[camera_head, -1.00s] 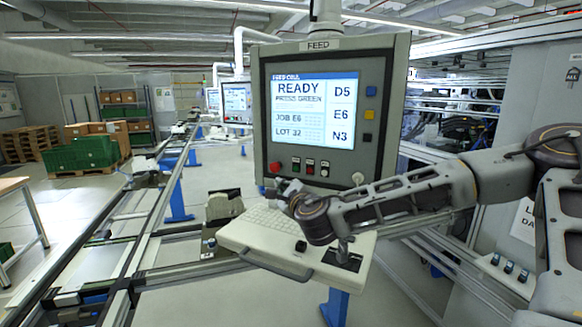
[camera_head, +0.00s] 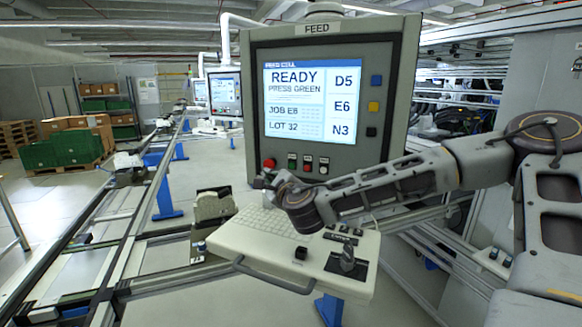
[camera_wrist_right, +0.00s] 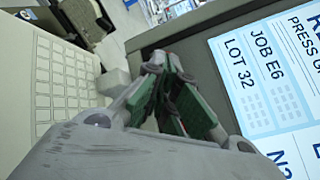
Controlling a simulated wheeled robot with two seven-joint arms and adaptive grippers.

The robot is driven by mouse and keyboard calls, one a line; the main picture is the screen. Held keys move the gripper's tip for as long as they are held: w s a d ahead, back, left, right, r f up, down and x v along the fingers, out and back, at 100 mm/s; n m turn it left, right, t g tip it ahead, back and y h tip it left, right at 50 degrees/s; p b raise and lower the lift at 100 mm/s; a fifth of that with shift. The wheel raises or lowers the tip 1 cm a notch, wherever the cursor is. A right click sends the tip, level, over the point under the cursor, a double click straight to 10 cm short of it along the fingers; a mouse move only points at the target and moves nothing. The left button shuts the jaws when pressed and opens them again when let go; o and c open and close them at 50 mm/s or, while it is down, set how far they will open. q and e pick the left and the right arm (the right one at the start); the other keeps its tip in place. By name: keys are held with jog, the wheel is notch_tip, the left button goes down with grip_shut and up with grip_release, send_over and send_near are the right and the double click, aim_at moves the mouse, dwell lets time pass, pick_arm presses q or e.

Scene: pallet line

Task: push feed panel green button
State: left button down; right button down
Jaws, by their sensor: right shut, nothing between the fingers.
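The feed panel (camera_head: 398,60) stands ahead with a lit screen (camera_head: 309,105) reading READY, PRESS GREEN. In the head view, a row of small buttons sits under the screen. My right gripper (camera_head: 263,181) is just in front of the panel's lower left, below the red button. In the right wrist view, its fingers (camera_wrist_right: 160,70) are shut and empty, pointing towards the panel's lower edge. The buttons are not clear there. Contact cannot be told. My left gripper is out of view.
Conveyor rails (camera_head: 150,215) run along the left. Green crates (camera_head: 68,149) stand far back left.

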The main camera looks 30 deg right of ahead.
jog(key=shift+w+d, duration=0.1)
jog(key=shift+w, duration=0.05)
jog(key=shift+w+d+p, duration=0.1)
jog(key=shift+w+d, duration=0.65)
jog(key=shift+d, duration=0.5)
jog(key=shift+w+d+p, duration=0.1)
jog(key=shift+w+d, duration=0.65)
jog(key=shift+d, duration=0.45)
jog(key=shift+w+d+p, duration=0.1)
jog(key=shift+w+d, duration=0.65)
jog(key=shift+d, duration=0.5)
jog(key=shift+w+d, duration=0.45)
jog(key=shift+d, duration=0.35)
dwell(0.7)
jog(key=shift+a, duration=0.15)
jog(key=shift+s+a, duration=0.45)
jog(key=shift+a, duration=0.2)
dwell(0.3)
jog(key=shift+s+a, duration=0.45)
jog(key=shift+a, duration=0.25)
jog(key=shift+s+a, duration=0.4)
jog(key=shift+a, duration=0.35)
jog(key=shift+s+a, duration=0.45)
jog(key=shift+a, duration=0.25)
